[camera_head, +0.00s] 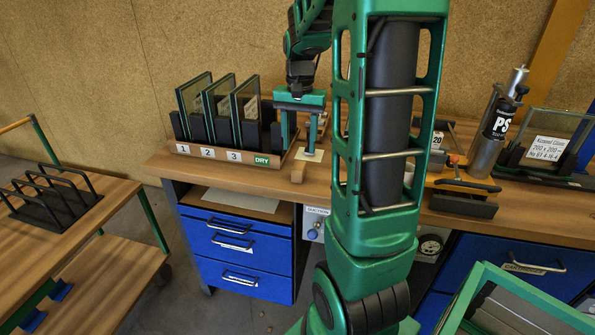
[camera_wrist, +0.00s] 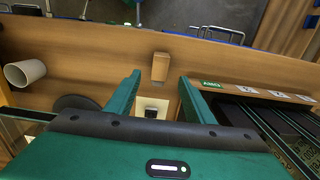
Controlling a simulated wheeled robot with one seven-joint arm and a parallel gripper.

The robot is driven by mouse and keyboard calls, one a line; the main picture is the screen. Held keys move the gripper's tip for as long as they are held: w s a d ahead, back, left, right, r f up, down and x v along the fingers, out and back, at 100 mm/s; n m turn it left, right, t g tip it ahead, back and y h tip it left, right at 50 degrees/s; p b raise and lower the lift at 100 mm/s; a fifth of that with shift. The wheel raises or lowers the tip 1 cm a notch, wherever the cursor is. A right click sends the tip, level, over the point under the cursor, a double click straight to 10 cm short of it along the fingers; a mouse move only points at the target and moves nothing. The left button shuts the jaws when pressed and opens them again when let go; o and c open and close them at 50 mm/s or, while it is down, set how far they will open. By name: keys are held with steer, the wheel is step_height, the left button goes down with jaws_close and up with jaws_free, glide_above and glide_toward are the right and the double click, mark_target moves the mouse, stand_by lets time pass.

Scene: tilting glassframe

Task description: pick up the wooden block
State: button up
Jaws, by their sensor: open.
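The wooden block (camera_head: 298,171) is small and light brown. It sits at the front edge of the workbench, just right of the rack with the DRY label. In the wrist view the block (camera_wrist: 160,67) lies just beyond my fingertips, in line with the gap between them. My gripper (camera_head: 299,138) points down above the bench, behind the block as the head camera sees it. In the wrist view my gripper (camera_wrist: 159,78) has its two green fingers apart, with nothing held between them.
The rack (camera_head: 221,155) of upright glass panes stands close left of my gripper. A white pad (camera_wrist: 148,103) with a dark piece lies below the fingers. A pale cup (camera_wrist: 25,72) and a dark disc (camera_wrist: 76,103) are on the bench. Blue drawers (camera_head: 238,247) are below.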

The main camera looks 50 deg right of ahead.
mark_target(297, 166)
step_height(297, 166, down, 4)
steer(key=shift+a+f, duration=0.15)
steer(key=shift+f, duration=1.2)
steer(key=shift+a+f, duration=0.15)
steer(key=shift+f, duration=1.15)
steer(key=c, duration=1.1)
